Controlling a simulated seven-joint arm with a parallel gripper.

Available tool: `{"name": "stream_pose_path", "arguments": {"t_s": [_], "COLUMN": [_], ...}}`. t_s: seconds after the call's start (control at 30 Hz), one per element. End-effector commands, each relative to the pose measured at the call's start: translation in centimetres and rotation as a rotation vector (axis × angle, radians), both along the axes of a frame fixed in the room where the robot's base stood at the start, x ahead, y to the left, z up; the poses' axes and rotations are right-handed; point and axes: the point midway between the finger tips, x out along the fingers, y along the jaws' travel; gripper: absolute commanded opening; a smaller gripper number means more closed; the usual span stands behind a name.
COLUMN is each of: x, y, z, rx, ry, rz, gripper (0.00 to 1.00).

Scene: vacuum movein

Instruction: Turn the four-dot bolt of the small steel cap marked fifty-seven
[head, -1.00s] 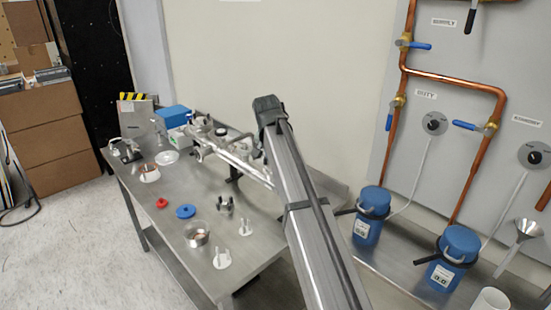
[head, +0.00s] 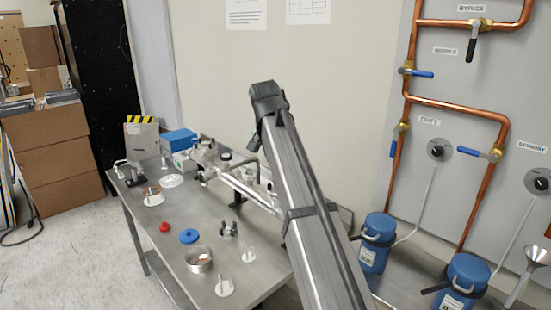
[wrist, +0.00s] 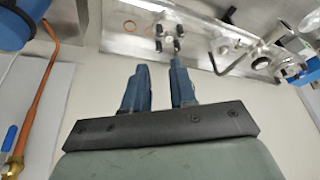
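I cannot read a fifty-seven mark or make out a four-dot bolt in either view, so I cannot tell which part is the small steel cap. A steel tube assembly (head: 240,186) with several fittings lies along the back of the steel table (head: 195,208). A small metal fitting with dark knobs (head: 229,229) stands in front of it. A similar small fitting with dark knobs (wrist: 166,36) shows beyond the fingertips in the wrist view. My gripper (wrist: 159,72) has its two blue fingers apart with nothing between them. In the head view my arm hides the gripper.
A red ring (head: 165,227), a blue ring (head: 189,236), a metal bowl (head: 198,260) and white stands (head: 224,287) sit on the table's front. Boxes (head: 179,140) stand at its back. Copper pipes (head: 455,108) and blue canisters (head: 376,243) are at right.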

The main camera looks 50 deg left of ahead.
Motion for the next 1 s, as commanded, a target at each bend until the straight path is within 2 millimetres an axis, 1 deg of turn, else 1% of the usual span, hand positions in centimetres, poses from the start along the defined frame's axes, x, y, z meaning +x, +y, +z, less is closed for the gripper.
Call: {"name": "stream_pose_path", "arguments": {"t_s": [0.17,0.27,0.3,0.37,0.43,0.5,0.53,0.6,0.7,0.8,1.0], "x": [0.0,0.3,0.6,1.3,2.7,4.6,5.3,6.3,7.2,7.7,7.4], "y": [0.0,-0.2,-0.3,-0.7,-0.9,-0.2,0.1,0.9,1.8,2.6,3.6], "z": [0.0,0.0,0.0,-0.2,-0.4,-0.2,-0.1,0.0,0.0,0.1,0.2], "rx": [0.0,0.0,0.0,-0.002,-0.006,-0.009,-0.009,-0.011,-0.032,-0.073,-0.154], "ry": [0.0,0.0,0.0,0.001,0.004,0.009,0.013,0.032,0.067,0.1,0.148], "rz": [0.0,-0.003,-0.008,-0.017,-0.032,-0.046,-0.049,-0.054,-0.032,0.044,0.243], "gripper": [0.27,0.36,0.4,0.41,0.41,0.41,0.41,0.41,0.41,0.41,0.41]}}
